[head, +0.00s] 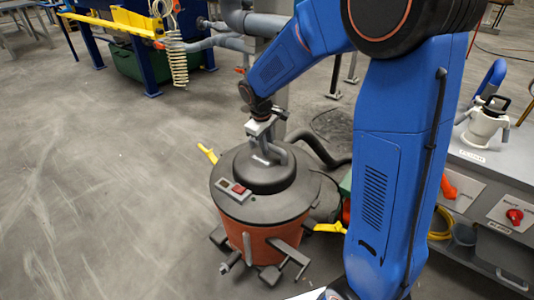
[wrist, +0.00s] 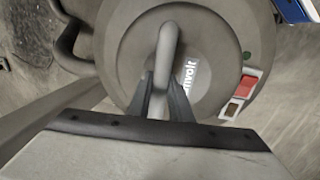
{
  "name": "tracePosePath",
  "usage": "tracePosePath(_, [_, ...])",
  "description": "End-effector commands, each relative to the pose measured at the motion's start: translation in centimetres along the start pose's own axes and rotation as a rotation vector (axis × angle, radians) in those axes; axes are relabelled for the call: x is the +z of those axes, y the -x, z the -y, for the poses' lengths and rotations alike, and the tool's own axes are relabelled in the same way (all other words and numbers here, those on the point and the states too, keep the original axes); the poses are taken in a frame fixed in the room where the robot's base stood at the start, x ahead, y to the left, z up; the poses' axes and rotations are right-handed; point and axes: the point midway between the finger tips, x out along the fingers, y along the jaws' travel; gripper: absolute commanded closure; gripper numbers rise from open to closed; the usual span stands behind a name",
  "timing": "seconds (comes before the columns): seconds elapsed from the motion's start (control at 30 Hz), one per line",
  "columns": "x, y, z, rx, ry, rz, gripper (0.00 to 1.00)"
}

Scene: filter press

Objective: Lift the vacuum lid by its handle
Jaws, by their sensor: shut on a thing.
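The vacuum lid (head: 240,196) is a dark grey round cover with a raised dome on top of the orange-red vacuum drum (head: 262,243). It appears seated on the drum. Its grey loop handle (head: 281,155) stands on top, and the handle also shows in the wrist view (wrist: 168,50). My gripper (head: 262,142) reaches the handle from above. In the wrist view my gripper (wrist: 164,98) has its two dark fingers on either side of the handle, shut on it. A red switch (wrist: 248,84) sits on the lid. The far side of the lid is partly hidden.
Yellow latches stick out at the left (head: 207,153) and right (head: 330,228) of the vacuum. A dark hose (head: 318,150) runs behind it. A grey bench (head: 485,185) with a white jug (head: 484,122) stands right. Open floor lies left.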

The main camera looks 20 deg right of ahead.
Motion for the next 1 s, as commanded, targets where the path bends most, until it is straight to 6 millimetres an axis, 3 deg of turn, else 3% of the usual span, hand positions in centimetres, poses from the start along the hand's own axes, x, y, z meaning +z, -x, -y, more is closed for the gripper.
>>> tracePosePath(0.4, [-0.1, 6.3, -1.3, 0.002, -0.001, -0.005, 1.00])
tracePosePath(1.0, [-0.1, 11.3, -2.3, 0.001, -0.001, -0.004, 1.00])
